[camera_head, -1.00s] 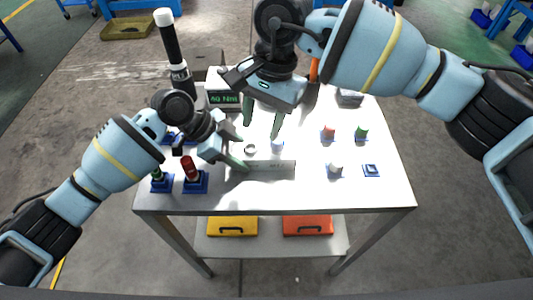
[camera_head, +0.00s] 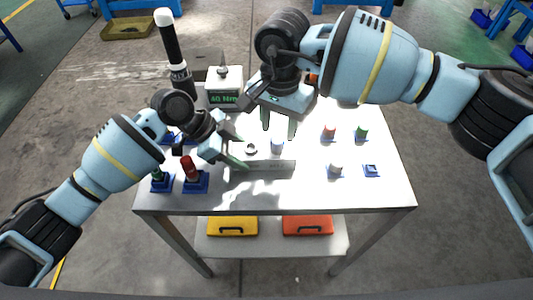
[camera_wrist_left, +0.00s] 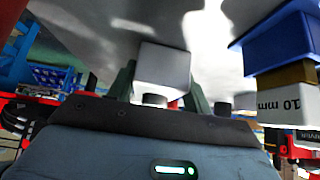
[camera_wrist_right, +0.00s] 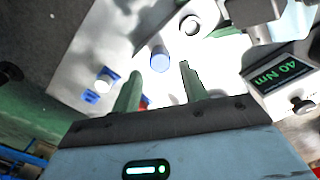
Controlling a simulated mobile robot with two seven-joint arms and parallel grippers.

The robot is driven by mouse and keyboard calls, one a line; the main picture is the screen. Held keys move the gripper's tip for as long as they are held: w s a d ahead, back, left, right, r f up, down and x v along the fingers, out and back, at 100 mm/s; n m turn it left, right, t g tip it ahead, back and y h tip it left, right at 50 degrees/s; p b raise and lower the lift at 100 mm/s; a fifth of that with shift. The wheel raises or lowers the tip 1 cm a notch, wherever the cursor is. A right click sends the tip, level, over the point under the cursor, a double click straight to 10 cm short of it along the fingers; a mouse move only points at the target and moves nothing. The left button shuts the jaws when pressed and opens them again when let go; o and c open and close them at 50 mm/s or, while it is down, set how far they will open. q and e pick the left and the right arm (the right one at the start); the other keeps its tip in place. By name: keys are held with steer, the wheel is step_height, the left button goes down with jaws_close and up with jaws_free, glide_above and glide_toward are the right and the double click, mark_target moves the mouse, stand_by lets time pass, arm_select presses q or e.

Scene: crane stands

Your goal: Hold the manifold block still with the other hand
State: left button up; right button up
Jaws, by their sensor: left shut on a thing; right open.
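The pale manifold block (camera_head: 268,167) lies on the white table, with a ring-shaped port (camera_head: 251,149) and a blue-and-white cylindrical cap (camera_head: 277,146) on its top. My left gripper (camera_head: 236,158) is shut on the block's left end. The left wrist view shows the block's end (camera_wrist_left: 165,68) between the fingers. My right gripper (camera_head: 279,124) is open and empty, above and behind the block. In the right wrist view the cap (camera_wrist_right: 160,59) shows just beyond the open fingertips (camera_wrist_right: 160,75), apart from them.
A device reading 40 Nm (camera_head: 224,97) stands behind my left gripper. Small parts on blue holders stand at right, including a green-topped one (camera_head: 362,132). A red-topped part (camera_head: 189,168) stands left. The front table strip is clear.

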mark_target(278, 139)
steer(key=shift+f, duration=1.95)
steer(key=c, duration=0.9)
steer(key=shift+r, duration=0.1)
steer(key=shift+n, duration=1.2)
steer(key=shift+r+n, duration=0.1)
steer(key=shift+n, duration=1.3)
